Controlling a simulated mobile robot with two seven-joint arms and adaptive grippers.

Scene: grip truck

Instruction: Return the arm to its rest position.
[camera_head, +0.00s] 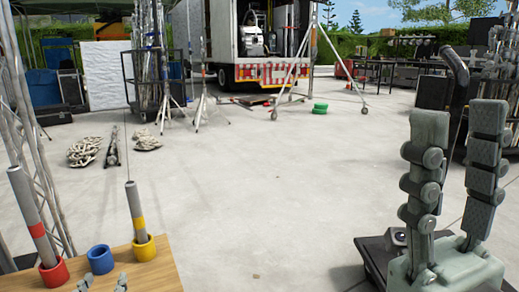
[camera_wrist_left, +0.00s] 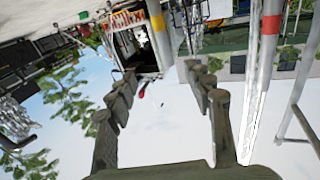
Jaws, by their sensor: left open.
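My left gripper (camera_head: 103,281) shows only as two grey fingertips at the bottom left of the head view, by the wooden table (camera_head: 165,277). In the left wrist view its fingers (camera_wrist_left: 160,74) are spread with nothing between them. A grey rod with a red band (camera_head: 30,215) stands tilted in a red cup (camera_head: 54,276). A grey rod with a yellow band (camera_head: 135,212) stands in a yellow cup (camera_head: 144,249). The blue cup (camera_head: 100,260) between them has no rod. My right gripper (camera_head: 459,118) points up at the right, fingers apart and empty.
A metal truss (camera_head: 40,150) rises at the left, close to the table. Coiled rope (camera_head: 84,151), light stands and a truck (camera_head: 262,50) are further back. The concrete floor between the table and my right gripper is clear.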

